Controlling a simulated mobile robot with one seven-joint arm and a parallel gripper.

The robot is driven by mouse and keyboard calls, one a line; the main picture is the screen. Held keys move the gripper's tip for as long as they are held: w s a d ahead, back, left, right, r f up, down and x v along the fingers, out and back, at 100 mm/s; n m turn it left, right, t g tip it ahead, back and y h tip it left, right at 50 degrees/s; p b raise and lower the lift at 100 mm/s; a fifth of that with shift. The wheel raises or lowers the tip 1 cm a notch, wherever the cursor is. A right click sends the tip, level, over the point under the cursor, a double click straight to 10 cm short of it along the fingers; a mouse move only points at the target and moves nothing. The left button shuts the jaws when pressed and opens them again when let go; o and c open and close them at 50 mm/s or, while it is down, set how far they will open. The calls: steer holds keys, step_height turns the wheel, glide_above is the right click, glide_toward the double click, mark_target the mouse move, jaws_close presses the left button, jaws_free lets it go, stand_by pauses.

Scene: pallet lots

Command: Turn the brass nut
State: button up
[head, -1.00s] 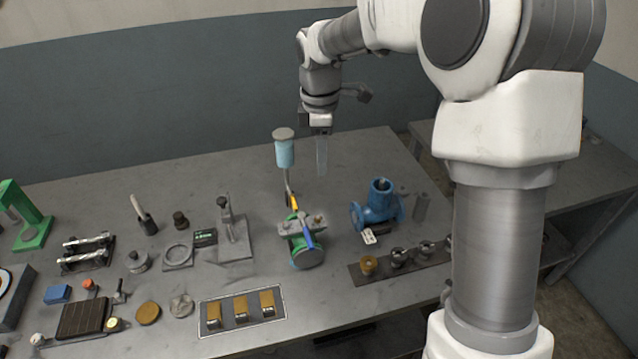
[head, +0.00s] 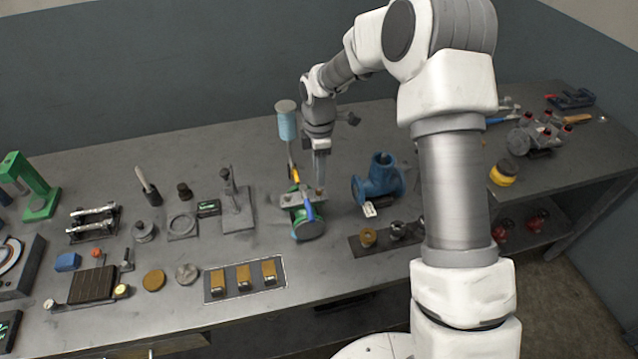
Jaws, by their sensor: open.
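A green vise-like fixture (head: 306,222) with a grey top plate and a blue handle (head: 308,207) stands on the bench near the middle of the head view. A small brass-coloured piece, which looks like the brass nut (head: 320,191), sits on the right part of its top. My gripper (head: 320,180) points straight down just above this piece, its fingers open. The fingertips are close to the piece, but I cannot tell whether they touch or straddle it.
A light-blue cylinder on a stem (head: 287,125) stands close left of my gripper. A blue pipe fitting (head: 380,180) is to the right. A metal stand (head: 236,205) is to the left. A tray with brass blocks (head: 245,292) lies in front.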

mark_target(319, 190)
step_height(319, 190, down, 6)
steer(key=shift+f+p, duration=0.1)
steer(key=shift+p, duration=0.2)
steer(key=shift+c, duration=0.2)
jaws_close()
